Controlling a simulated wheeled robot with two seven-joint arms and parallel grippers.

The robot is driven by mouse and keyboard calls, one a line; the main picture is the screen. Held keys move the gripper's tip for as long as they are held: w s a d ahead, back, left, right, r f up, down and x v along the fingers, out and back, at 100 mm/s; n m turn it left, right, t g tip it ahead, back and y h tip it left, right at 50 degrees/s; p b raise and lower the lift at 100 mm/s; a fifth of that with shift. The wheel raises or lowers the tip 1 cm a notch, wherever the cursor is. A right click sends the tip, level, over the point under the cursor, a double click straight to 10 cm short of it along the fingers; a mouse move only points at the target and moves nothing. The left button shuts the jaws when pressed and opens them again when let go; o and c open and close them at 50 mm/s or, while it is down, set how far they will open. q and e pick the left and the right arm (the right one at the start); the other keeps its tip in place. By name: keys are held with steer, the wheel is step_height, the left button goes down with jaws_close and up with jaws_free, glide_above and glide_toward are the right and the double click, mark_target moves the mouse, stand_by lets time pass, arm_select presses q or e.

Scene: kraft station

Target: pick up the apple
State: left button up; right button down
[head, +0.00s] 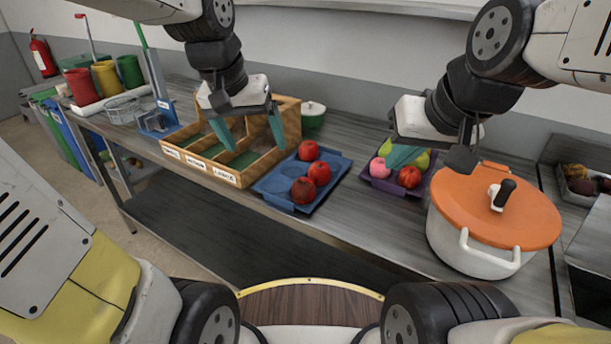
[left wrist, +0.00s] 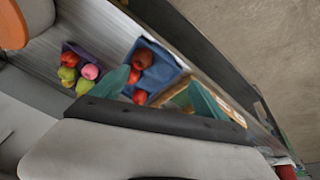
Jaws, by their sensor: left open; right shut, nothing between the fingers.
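Three round red fruits sit in the blue tray (head: 269,187): a back one (head: 308,150), a middle one (head: 319,173) and a darker front one (head: 303,191). A red apple-like fruit (head: 409,177) lies in the purple tray (head: 385,185); which is the task's apple I cannot tell. The left wrist view shows the blue tray's dark fruit (left wrist: 144,58) and the purple tray's red fruit (left wrist: 70,58). My left gripper (head: 254,142) is open and empty above the wooden box, left of the blue tray. My right gripper (head: 402,156) is shut and empty over the purple tray.
The purple tray also holds a pink fruit (head: 379,167) and a green pear (head: 422,160). A divided wooden box (head: 235,178) stands left of the blue tray. A white pot (head: 470,250) with an orange lid stands right. Bare counter lies between the trays.

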arm_select(q)
steer(key=w+d+f+g+y, duration=0.1)
steer(key=w+d+f+g, duration=0.1)
steer(key=w+d+f, duration=0.5)
steer(key=g, duration=0.2)
glide_above(303, 182)
steer(key=shift+m+y, duration=0.3)
steer(key=shift+y, duration=0.1)
step_height(303, 182, down, 6)
steer(key=shift+w+a+r, duration=0.1)
steer(key=shift+r, duration=0.15)
steer(key=shift+w+f, duration=0.1)
steer(key=shift+f, duration=0.2)
step_height(303, 182, down, 8)
steer(key=shift+r, duration=0.2)
steer(key=c, duration=1.6)
